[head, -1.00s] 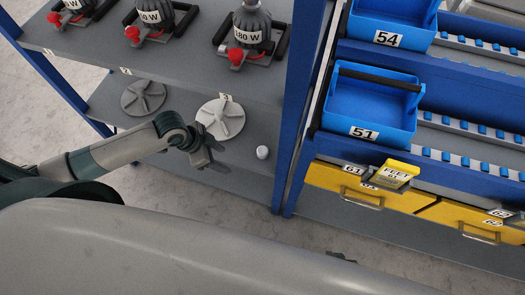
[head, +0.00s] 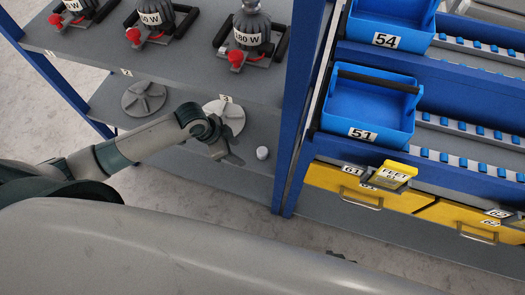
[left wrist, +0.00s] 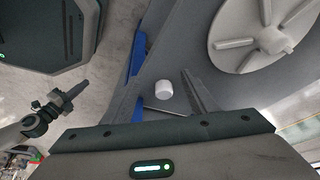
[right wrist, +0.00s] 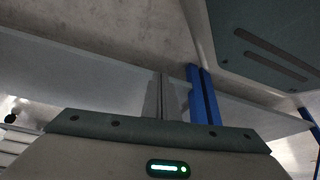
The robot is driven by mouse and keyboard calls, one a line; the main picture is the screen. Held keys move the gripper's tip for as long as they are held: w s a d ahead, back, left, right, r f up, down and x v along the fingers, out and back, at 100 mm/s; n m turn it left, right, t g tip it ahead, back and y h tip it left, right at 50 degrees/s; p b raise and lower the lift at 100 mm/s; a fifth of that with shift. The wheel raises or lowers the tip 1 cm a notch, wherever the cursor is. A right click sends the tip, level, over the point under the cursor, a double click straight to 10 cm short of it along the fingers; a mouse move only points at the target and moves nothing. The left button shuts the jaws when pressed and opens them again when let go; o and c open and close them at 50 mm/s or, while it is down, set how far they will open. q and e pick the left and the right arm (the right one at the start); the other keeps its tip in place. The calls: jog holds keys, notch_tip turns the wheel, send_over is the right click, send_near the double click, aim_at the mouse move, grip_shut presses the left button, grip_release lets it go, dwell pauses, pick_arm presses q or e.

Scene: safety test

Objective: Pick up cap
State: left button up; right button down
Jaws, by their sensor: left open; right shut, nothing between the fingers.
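The cap looks to be the small white cylinder (head: 262,153) on the lower grey shelf; it also shows in the left wrist view (left wrist: 163,90). My left gripper (head: 233,157) is open and empty, a little to the left of the cap in the head view. In the left wrist view its fingers (left wrist: 166,82) appear on either side of the cap's image, with the cap apart from both. My right gripper (right wrist: 163,94) is shut and empty in the right wrist view, away from the cap.
A light spoked disc (head: 229,125) and a darker one (head: 143,98) lie on the lower shelf. The upper shelf (head: 110,45) with several dark lamp-like units overhangs it. A blue post (head: 293,135) stands right of the cap, beside blue bins (head: 350,105) and yellow drawers (head: 335,183).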

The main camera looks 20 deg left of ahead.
pick_arm(q)
send_over(260, 152)
jog(key=s+a, duration=0.1)
jog(key=a, duration=0.1)
jog(key=shift+d, duration=0.15)
jog(key=shift+x, duration=2.55)
jog(key=c, duration=1.1)
